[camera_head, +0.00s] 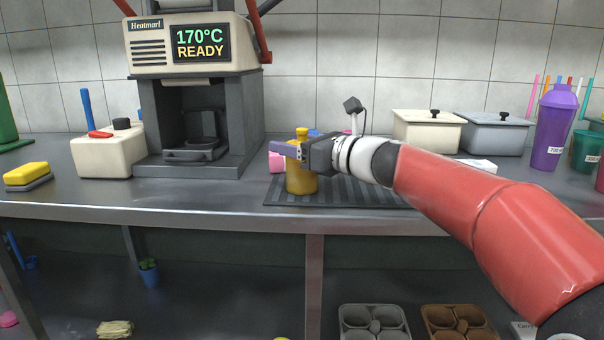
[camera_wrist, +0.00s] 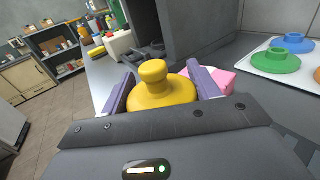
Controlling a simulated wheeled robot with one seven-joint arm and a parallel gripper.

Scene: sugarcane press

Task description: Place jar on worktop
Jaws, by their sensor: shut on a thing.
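A yellow-brown jar (camera_head: 301,181) with a knobbed lid stands upright at the ribbed dark mat on the worktop (camera_head: 225,193). My gripper (camera_head: 287,150) reaches in from the right and is shut on the jar near its top. In the wrist view the jar's yellow lid and knob (camera_wrist: 158,88) sit between the two purple fingers. The jar's base looks at or just above the mat; I cannot tell if it touches. Its lower body is hidden in the wrist view.
A press (camera_head: 190,110) reading 170°C READY stands left of the jar. A pink thing (camera_head: 276,163) sits close behind the jar. Lidded containers (camera_head: 428,131) and a purple shaker (camera_head: 553,128) stand at the right. The worktop's front left is clear, with a yellow sponge (camera_head: 26,173) further left.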

